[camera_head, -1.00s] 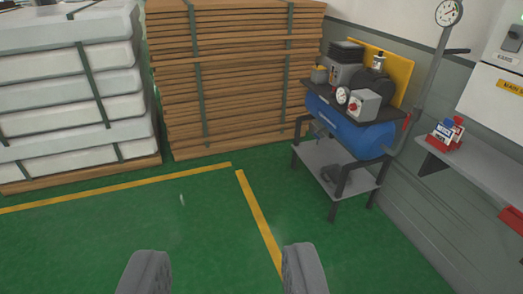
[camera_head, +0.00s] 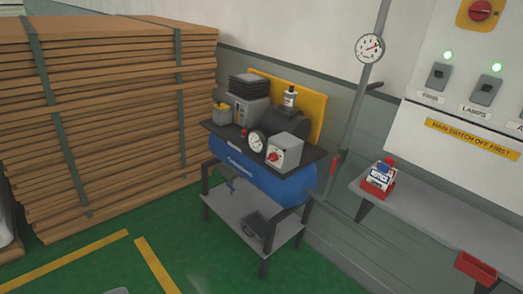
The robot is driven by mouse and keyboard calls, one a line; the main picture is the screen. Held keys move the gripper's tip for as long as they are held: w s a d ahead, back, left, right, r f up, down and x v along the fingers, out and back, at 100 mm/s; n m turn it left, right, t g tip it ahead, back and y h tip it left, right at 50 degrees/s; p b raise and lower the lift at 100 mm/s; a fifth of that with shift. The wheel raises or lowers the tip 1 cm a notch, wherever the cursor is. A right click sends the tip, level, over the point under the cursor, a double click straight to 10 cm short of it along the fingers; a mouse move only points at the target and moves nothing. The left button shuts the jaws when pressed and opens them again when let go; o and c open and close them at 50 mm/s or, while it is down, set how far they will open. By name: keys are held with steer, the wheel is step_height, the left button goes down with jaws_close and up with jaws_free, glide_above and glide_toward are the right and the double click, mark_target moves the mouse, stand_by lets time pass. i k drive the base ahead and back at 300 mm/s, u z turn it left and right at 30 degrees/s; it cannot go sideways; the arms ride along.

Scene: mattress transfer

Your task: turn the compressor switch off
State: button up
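The blue compressor (camera_head: 262,180) stands on a dark-legged stand with a grey lower shelf, left of the wall shelf. On its top plate is a grey box (camera_head: 285,148) with a red rotary switch (camera_head: 274,156) on its front face. The switch's setting is too small to read. A small round gauge (camera_head: 257,142) sits just left of the box. Of my gripper, only a sliver of one grey fingertip (camera_head: 116,291) shows at the bottom edge, far from the switch. The rest of the gripper is out of view.
A wall panel (camera_head: 430,105) at the right has a red knob (camera_head: 480,11), toggles with green lights, and a yellow sign reading "MAIN SWITCH OFF FIRST". A grey shelf (camera_head: 440,215) juts out below. Stacked planks (camera_head: 110,120) stand left. Green floor (camera_head: 195,270) is clear in front.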

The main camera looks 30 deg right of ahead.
mark_target(273, 157)
steer(key=z, duration=0.2)
steer(key=i, duration=1.35)
steer(key=z, duration=0.35)
steer(key=i, duration=0.8)
steer(key=z, duration=0.15)
